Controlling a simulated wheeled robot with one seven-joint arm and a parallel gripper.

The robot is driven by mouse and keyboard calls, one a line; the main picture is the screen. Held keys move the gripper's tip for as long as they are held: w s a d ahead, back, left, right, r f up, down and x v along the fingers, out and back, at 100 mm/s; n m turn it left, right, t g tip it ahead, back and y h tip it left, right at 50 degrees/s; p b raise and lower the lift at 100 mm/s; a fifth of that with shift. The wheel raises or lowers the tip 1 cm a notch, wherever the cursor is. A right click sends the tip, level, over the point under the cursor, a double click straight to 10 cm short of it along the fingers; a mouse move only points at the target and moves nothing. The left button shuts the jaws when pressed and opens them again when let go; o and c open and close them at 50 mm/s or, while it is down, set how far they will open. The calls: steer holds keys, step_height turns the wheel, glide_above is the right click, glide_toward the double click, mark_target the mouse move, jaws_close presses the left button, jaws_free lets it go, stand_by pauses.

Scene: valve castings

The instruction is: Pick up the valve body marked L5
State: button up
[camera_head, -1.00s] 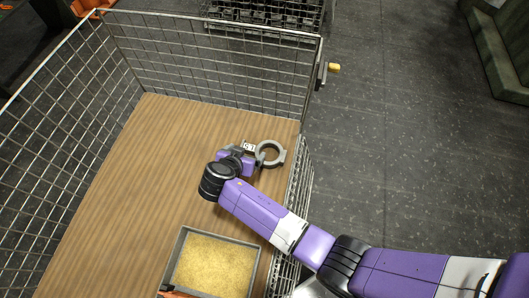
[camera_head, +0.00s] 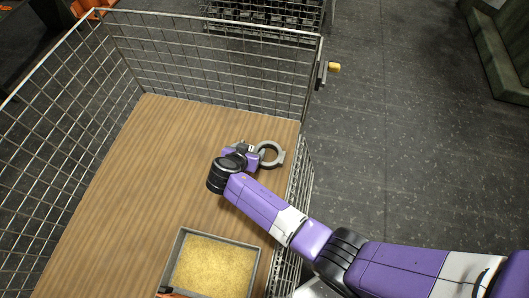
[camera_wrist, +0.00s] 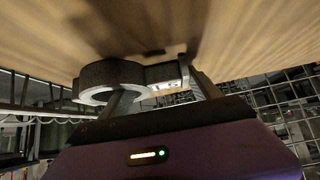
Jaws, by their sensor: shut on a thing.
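A grey valve body (camera_head: 270,154) with a large open ring is at the far right corner of the wood-floored cage. In the wrist view, the same valve body (camera_wrist: 110,74) shows as a dark ring with a pale rim and a narrower part running right. My gripper (camera_head: 246,152) is at the ring's left side. In the wrist view, my gripper (camera_wrist: 160,95) has one finger across the ring's side and the other at the narrower part's end, shut on the casting. Small marks on its pale face are too small to read. Whether it clears the wood cannot be told.
Wire mesh walls (camera_head: 220,78) enclose the wood floor (camera_head: 130,190), with the right wall close beside the casting. A grey tray (camera_head: 180,250) of yellowish grains stands at the near right. The wood floor's left and middle are clear.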

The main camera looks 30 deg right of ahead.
steer(key=shift+a+f, duration=0.1)
steer(key=shift+a, duration=0.05)
jaws_close()
steer(key=shift+w, duration=0.1)
steer(key=shift+r, duration=0.25)
